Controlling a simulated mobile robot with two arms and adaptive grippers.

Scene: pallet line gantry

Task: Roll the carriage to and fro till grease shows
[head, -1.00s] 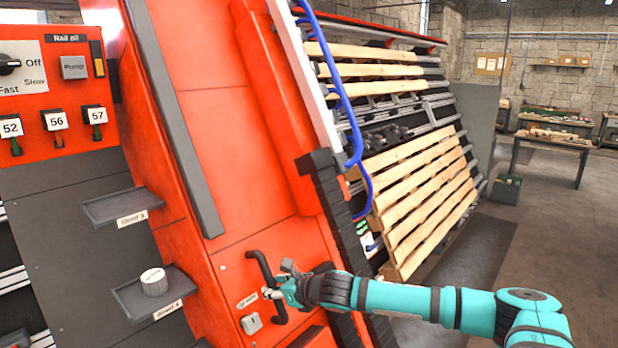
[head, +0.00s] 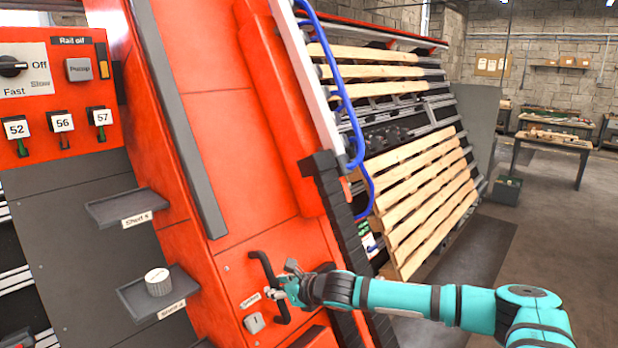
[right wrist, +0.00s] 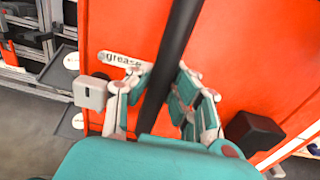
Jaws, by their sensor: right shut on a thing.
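The carriage is a tall orange leaning column (head: 215,120) with a black bar handle (head: 260,267) low on its face. My right gripper (head: 274,293) is shut around the lower part of this handle. In the right wrist view its fingers (right wrist: 160,80) lie on both sides of the dark bar (right wrist: 178,40). A white label reading "grease" (right wrist: 121,59) is beside the bar, with a pale square box (right wrist: 91,92) below it. A black toothed strip (head: 335,200) runs down the column's right edge. I cannot make out grease on it. My left gripper is out of view.
Two small shelves hang below; the lower holds a white cylinder (head: 158,281). Wooden pallets (head: 425,205) lean behind. Open floor lies right.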

